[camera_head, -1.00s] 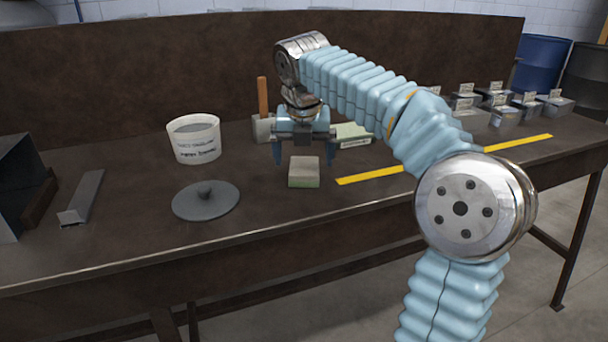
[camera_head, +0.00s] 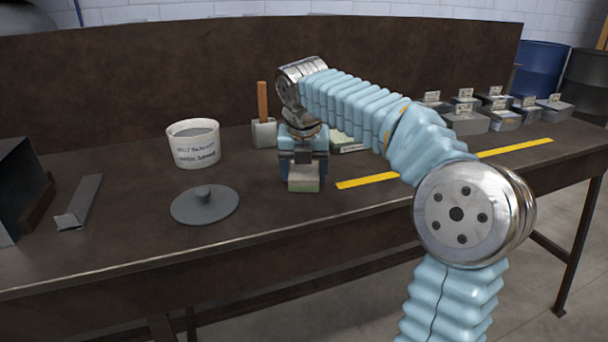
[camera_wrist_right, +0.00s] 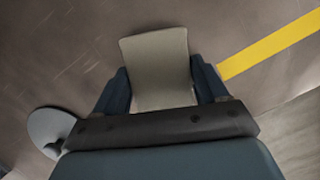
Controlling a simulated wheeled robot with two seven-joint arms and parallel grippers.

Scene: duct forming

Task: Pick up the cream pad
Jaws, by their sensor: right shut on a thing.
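The cream pad (camera_head: 304,178) is a small block with a cream top and a greenish lower part, on the brown bench near its front edge. My right gripper (camera_head: 303,172) is down over it, with its fingers shut on the pad's two sides. In the right wrist view the cream pad (camera_wrist_right: 158,62) fills the space between the dark blue fingers of the right gripper (camera_wrist_right: 163,90). The pad looks to be at bench height; I cannot tell whether it touches the bench. My left gripper is not in view.
A white bucket (camera_head: 194,143) and a grey round lid (camera_head: 205,204) are to the left. A mallet (camera_head: 263,120) and a green-and-white pad (camera_head: 346,143) stand behind the gripper. A yellow strip (camera_head: 368,180) lies to the right. Several labelled metal boxes (camera_head: 465,122) are at the far right.

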